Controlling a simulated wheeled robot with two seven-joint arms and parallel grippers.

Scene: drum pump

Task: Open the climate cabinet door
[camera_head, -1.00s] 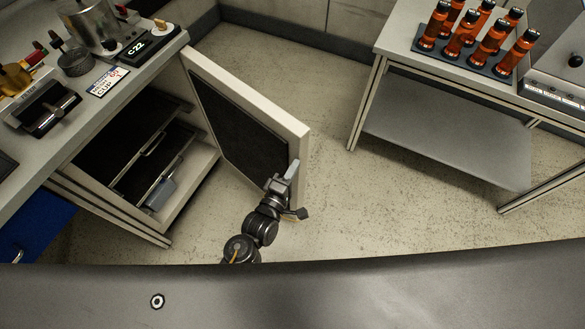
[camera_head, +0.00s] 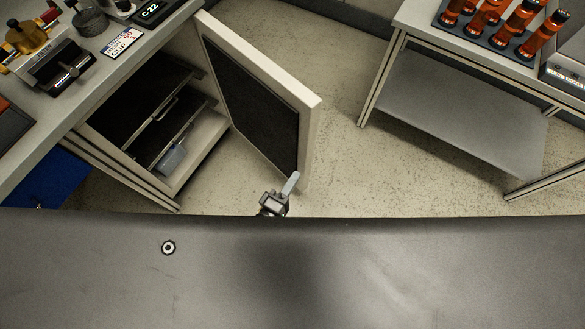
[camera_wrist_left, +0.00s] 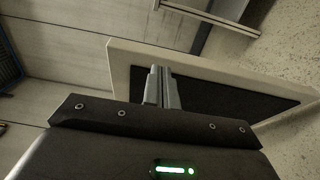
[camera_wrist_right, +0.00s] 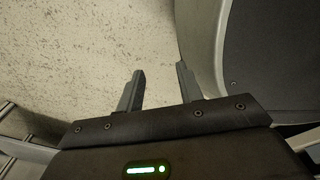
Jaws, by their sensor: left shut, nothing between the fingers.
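The climate cabinet door (camera_head: 262,95) stands swung wide open under the left bench, a pale panel with a dark inner face. The open cabinet (camera_head: 150,125) shows dark shelves inside. My left gripper (camera_head: 290,183) is shut and empty at the lower corner of the door's free edge, on the inner-face side. In the left wrist view my shut fingers (camera_wrist_left: 162,88) overlap the door (camera_wrist_left: 205,75); I cannot tell whether they touch it. My right gripper (camera_wrist_right: 158,90) is open and empty above the floor, and it does not show in the head view.
Bare floor (camera_head: 345,165) lies between door and bench. A small C22 display (camera_head: 155,10) and a label card (camera_head: 122,42) sit on the left bench.

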